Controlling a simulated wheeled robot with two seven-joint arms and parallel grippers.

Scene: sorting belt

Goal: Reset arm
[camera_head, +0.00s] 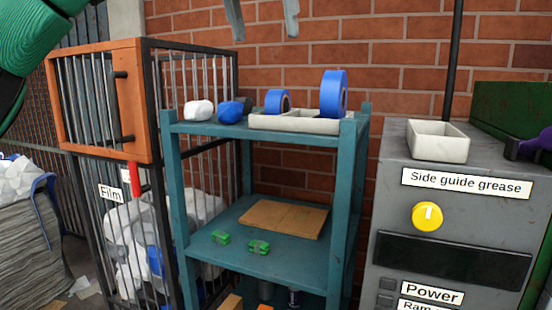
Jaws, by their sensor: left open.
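My left gripper (265,34) shows at the top middle as two grey fingers hanging in from the upper edge. The fingers stand well apart with nothing between them. They are in front of the brick wall and appear above the teal shelf in the picture. A green arm part of mine fills the top left corner. I do not see my right gripper.
A teal shelf (215,128) carries blue tape rolls (334,93), a white tray (300,123) and a cardboard piece (283,218). A barred cage with an orange door (127,97) stands left. A grey machine (400,180) with a white bin (437,141) stands right.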

